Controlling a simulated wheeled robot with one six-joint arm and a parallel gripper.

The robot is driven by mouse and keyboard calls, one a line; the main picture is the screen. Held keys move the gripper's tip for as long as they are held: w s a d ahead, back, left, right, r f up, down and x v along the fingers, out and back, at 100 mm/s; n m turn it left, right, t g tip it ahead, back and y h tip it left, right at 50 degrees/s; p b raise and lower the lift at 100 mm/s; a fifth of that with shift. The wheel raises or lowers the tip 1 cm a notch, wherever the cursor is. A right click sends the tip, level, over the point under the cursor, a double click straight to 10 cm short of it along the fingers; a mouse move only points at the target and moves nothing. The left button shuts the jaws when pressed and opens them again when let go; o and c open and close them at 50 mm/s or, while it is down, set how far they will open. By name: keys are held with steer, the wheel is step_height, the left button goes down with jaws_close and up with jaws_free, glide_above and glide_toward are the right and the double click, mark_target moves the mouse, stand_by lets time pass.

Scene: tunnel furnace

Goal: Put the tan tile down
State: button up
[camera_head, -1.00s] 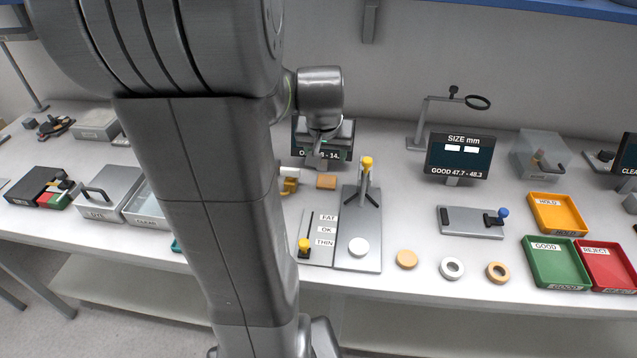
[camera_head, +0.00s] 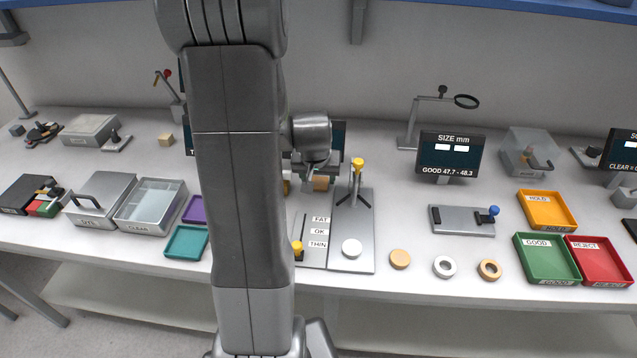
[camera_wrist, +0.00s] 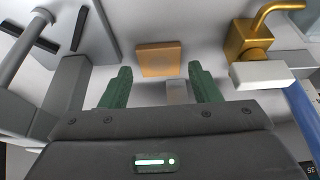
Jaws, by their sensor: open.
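The tan tile (camera_wrist: 160,58) lies flat on the white bench in the wrist view, just beyond my fingertips and roughly centred between them. It also shows in the head view (camera_head: 320,184), beside the grey gauge stand and just below my wrist. My gripper (camera_wrist: 160,84) is open, with its two green fingers apart and nothing between them. The fingers do not appear to touch the tile. In the head view my gripper is mostly hidden by my own arm.
The grey gauge stand (camera_head: 367,250) with a yellow knob is right of the tile. A brass block (camera_wrist: 244,40) and a white block (camera_wrist: 262,75) are close on the right in the wrist view. Discs and coloured trays (camera_head: 546,272) lie farther right; clear bench surrounds the discs.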

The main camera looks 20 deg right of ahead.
steer(key=shift+x, duration=0.85)
steer(key=c, duration=0.8)
steer(key=shift+r, duration=0.1)
